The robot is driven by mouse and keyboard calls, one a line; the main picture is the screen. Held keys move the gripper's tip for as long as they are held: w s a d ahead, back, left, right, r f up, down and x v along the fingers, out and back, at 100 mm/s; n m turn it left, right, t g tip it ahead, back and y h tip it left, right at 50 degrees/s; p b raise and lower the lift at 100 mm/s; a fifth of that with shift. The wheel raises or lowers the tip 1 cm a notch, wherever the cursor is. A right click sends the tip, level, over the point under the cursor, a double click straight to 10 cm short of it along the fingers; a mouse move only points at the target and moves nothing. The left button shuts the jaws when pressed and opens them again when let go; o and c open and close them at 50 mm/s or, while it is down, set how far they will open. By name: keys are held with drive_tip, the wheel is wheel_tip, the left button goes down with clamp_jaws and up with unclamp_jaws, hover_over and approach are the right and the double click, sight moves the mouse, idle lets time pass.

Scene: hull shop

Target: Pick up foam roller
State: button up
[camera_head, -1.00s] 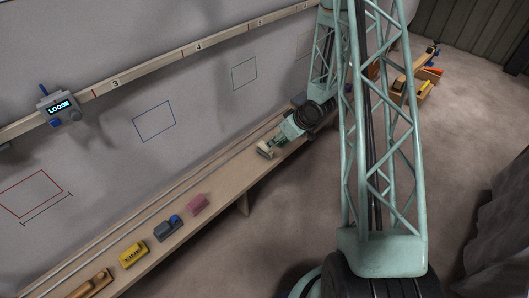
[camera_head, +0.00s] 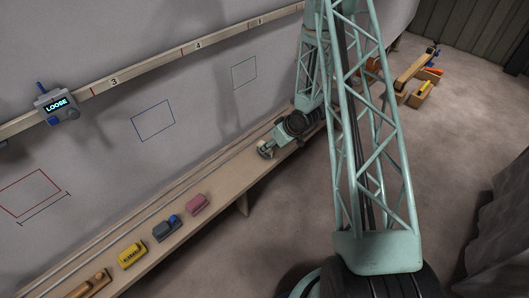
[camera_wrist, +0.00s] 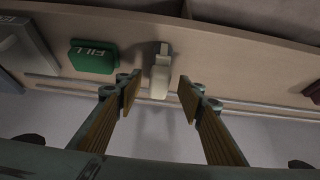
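A cream, roller-like piece, apparently the foam roller (camera_wrist: 160,78), lies on the wooden shelf in the wrist view. It sits centrally ahead of my gripper (camera_wrist: 159,91), whose two wood-faced fingers are open on either side of its line. Nothing is held, and I cannot tell whether the fingertips overlap its near end. In the head view, the cream piece (camera_head: 264,152) shows at the shelf's front edge, partly covered by my gripper (camera_head: 271,146).
A green block marked FILL (camera_wrist: 93,57) lies close left of the cream piece in the wrist view. A pink block (camera_head: 197,203), a blue-grey item (camera_head: 167,229), a yellow block (camera_head: 131,254) and a wooden tool (camera_head: 89,285) line the shelf (camera_head: 229,190). A LOOSE display (camera_head: 57,105) is on the wall rail.

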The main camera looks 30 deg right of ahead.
idle(0.3)
drive_tip(key=shift+b+x, duration=0.45)
drive_tip(key=shift+x, duration=2.15)
drive_tip(key=shift+d, duration=0.1)
drive_tip(key=c, duration=1)
